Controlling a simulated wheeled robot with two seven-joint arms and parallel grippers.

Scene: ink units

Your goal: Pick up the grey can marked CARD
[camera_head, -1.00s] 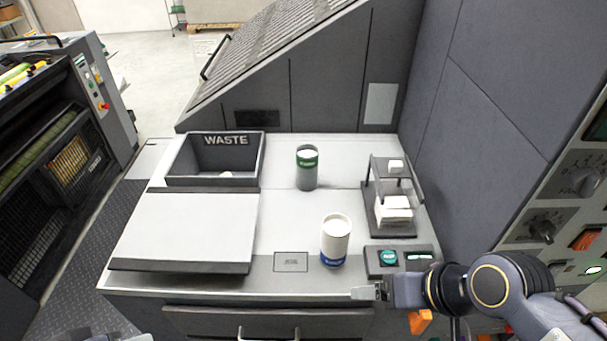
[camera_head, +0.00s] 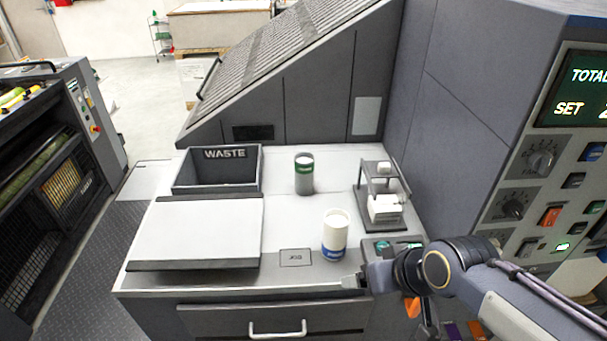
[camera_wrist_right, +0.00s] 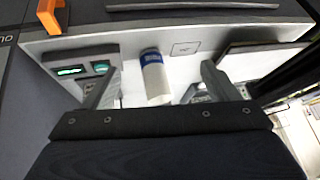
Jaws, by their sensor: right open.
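A grey can with a green band (camera_head: 304,174) stands upright on the worktop, behind a white can with a blue band (camera_head: 335,236). The lettering on both bands is too small to read. My right gripper (camera_head: 352,282) is at the front edge of the worktop, in front of the white can and well short of the grey can. In the right wrist view the fingers are apart and empty, with the white can (camera_wrist_right: 153,77) showing beyond the gap between them. I cannot make out the grey can in that view. My left gripper is not in view.
A WASTE bin (camera_head: 217,190) stands at the back left, behind a pale flat panel (camera_head: 200,230). A small rack with white blocks (camera_head: 383,207) stands right of the cans. A button box (camera_head: 385,246) lies near the front right. A tall control panel (camera_head: 545,170) rises on the right.

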